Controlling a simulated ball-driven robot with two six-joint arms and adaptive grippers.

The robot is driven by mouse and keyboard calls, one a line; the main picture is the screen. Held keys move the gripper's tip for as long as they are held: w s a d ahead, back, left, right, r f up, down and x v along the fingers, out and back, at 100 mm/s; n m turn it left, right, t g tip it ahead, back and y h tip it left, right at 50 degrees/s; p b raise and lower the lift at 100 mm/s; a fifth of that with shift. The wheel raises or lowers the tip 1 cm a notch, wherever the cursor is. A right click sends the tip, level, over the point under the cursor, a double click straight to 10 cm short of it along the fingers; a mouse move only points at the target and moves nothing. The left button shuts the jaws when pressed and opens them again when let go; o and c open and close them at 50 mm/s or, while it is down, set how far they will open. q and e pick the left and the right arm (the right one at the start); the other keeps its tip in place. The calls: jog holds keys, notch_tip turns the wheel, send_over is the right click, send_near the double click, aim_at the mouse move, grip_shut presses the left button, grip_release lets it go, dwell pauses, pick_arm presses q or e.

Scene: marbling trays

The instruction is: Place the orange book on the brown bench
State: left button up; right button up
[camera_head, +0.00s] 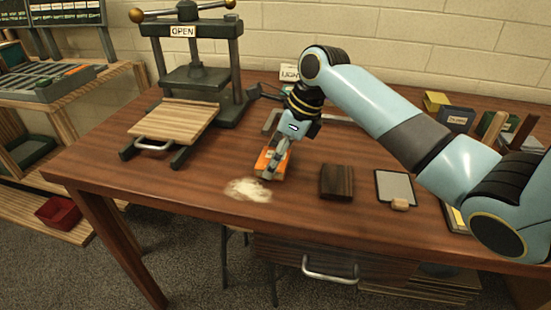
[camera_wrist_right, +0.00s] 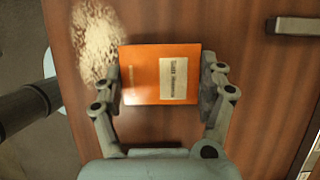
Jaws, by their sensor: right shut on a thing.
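The orange book (camera_head: 263,161) is at the middle of the brown bench (camera_head: 100,165), near its front edge. It has a pale label and also shows in the right wrist view (camera_wrist_right: 145,75). My right gripper (camera_head: 271,165) points down at the book and is shut on it. In the right wrist view its two fingers (camera_wrist_right: 166,82) press on the book's left and right sides. I cannot tell whether the book touches the bench top or hangs just above it. My left gripper is not in view.
A pale powdery patch (camera_head: 249,189) lies just left of the book. A dark brown block (camera_head: 336,182) and a small clipboard-like board (camera_head: 395,187) lie to the right. A press (camera_head: 190,82) marked OPEN stands at the back left. The bench's front left is clear.

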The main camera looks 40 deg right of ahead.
jog(key=shift+f, duration=0.2)
jog(key=o, duration=1.2)
jog(key=shift+d+r, duration=0.1)
jog(key=shift+r, duration=0.25)
jog(key=p+v, duration=0.2)
jog(key=v, duration=0.9)
jog(key=shift+s+r, duration=0.15)
jog(key=shift+r, duration=0.05)
jog(key=shift+f, duration=0.1)
